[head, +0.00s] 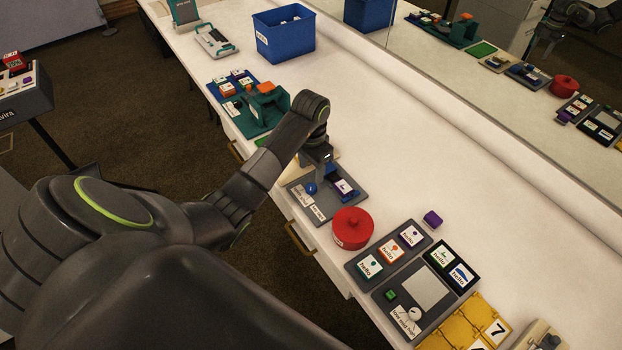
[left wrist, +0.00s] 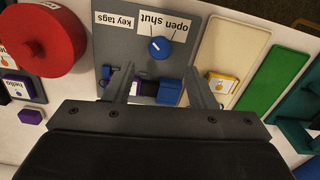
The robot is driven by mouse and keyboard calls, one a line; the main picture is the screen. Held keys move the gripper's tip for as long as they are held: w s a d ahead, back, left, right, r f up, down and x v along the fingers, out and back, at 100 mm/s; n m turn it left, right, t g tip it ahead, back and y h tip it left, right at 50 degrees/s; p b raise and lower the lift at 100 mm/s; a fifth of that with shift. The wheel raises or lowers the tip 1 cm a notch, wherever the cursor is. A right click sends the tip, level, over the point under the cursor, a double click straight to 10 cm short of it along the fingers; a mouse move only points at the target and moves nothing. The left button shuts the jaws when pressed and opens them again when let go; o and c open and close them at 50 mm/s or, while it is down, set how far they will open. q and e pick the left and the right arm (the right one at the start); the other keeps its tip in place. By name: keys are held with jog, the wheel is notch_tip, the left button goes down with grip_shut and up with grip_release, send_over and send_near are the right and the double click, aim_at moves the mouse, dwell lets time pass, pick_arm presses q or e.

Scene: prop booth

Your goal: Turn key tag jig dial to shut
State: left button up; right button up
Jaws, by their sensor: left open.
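The key tag jig is a grey plate (head: 322,207) with white labels, on the white counter in the head view; it also shows upside down in the left wrist view (left wrist: 128,45). Its round blue dial (left wrist: 159,48) sits by the "open shut" label (left wrist: 163,22); I cannot tell which word its mark points at. The dial shows small in the head view (head: 311,188). A blue clamp (left wrist: 169,92) with a white and purple tag (left wrist: 149,88) is on the plate. My left gripper (left wrist: 160,78) is open, its fingers apart over the jig on either side of the clamp. My right gripper is out of view.
A red lidded pot (head: 352,228) stands close beside the jig. Grey trays of "hello" tags (head: 388,251) and a purple block (head: 432,218) lie nearer. A teal fixture (head: 262,108) and blue bin (head: 285,36) stand farther off. The counter's back half is mostly clear, up to a mirror.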

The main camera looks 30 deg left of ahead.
pick_arm(q)
notch_tip(320, 180, up, 10)
jog(key=p, duration=0.6)
jog(key=shift+r+p, duration=0.25)
jog(key=shift+p, duration=0.05)
